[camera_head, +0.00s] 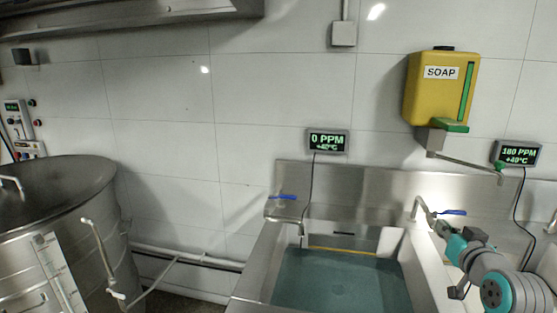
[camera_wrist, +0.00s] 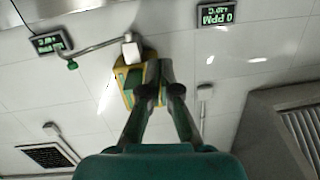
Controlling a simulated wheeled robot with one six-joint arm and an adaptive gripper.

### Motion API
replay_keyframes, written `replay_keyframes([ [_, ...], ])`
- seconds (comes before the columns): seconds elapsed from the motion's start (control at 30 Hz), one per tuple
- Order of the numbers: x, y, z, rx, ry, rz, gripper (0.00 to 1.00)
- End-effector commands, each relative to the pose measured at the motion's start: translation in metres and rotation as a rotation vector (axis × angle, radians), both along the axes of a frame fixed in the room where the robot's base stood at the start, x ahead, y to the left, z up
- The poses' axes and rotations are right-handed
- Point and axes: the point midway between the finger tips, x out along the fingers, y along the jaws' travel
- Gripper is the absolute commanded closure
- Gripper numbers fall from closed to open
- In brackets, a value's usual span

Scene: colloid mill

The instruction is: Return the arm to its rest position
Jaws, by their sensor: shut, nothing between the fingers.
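My gripper (camera_head: 436,224) is at the lower right of the head view, at the end of my teal and grey arm, over the right side of the sink. In the wrist view my gripper (camera_wrist: 161,68) has its two dark fingers drawn together at the tips, with nothing between them. The wrist picture is upside down. The fingertips overlap the yellow soap dispenser (camera_wrist: 132,84) there and hide part of it. I cannot tell any contact with the nearby tap from these views.
The sink (camera_head: 262,262) holds teal water. Blue-handled taps (camera_head: 283,197) stand at its back. The yellow soap dispenser (camera_head: 433,90) hangs above, between displays reading 0 PPM (camera_head: 327,141) and 180 PPM (camera_head: 516,153). A large steel vessel (camera_head: 60,215) stands left.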

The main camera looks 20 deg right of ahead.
Motion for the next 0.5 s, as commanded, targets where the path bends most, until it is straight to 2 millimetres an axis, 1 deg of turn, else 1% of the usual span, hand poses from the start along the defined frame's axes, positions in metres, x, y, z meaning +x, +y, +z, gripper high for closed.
replay_keyframes([
  [0.03,0.002,0.013,-0.022,0.014,0.007,0.01,1.0],
  [0.1,0.002,0.029,-0.045,0.023,0.006,0.021,1.0],
  [0.17,0.002,0.043,-0.064,0.032,0.008,0.03,1.0],
  [0.2,0.001,0.053,-0.077,0.035,0.009,0.035,1.0],
  [0.27,-0.002,0.067,-0.095,0.042,0.01,0.044,1.0],
  [0.3,-0.004,0.077,-0.107,0.045,0.012,0.05,1.0],
  [0.37,-0.009,0.092,-0.125,0.05,0.014,0.059,1.0],
  [0.5,-0.024,0.127,-0.163,0.058,0.025,0.08,1.0],
])
